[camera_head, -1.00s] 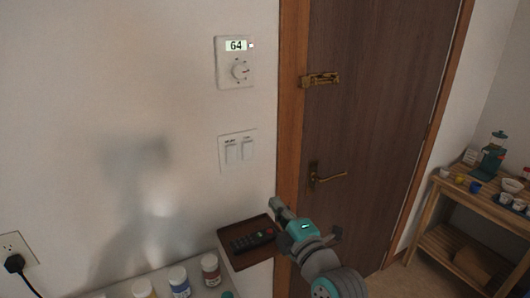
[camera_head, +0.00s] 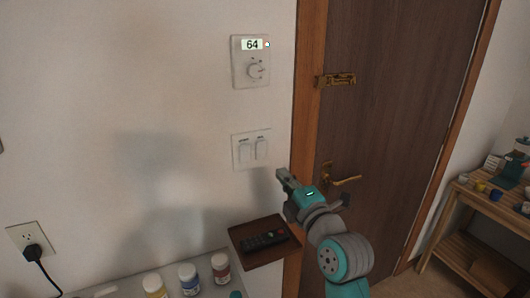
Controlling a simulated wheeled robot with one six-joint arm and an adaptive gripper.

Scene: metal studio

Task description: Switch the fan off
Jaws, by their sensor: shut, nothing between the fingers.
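A white wall plate with two rocker switches (camera_head: 252,149) is on the wall left of the door frame. Small dark labels sit above the rockers, too small to read for sure. Which one is the fan switch I cannot tell. My gripper (camera_head: 282,176) is shut and empty, just below and to the right of the plate, pointing up and left towards the wall. It looks apart from the switches. No fan is in view.
A thermostat (camera_head: 250,62) reading 64 is above the switches. A small brown shelf (camera_head: 247,232) holds a black remote (camera_head: 264,240) below. Several jars stand at lower left. The door (camera_head: 385,110), with handle (camera_head: 345,180), is close on the right. A wooden bench (camera_head: 455,225) stands far right.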

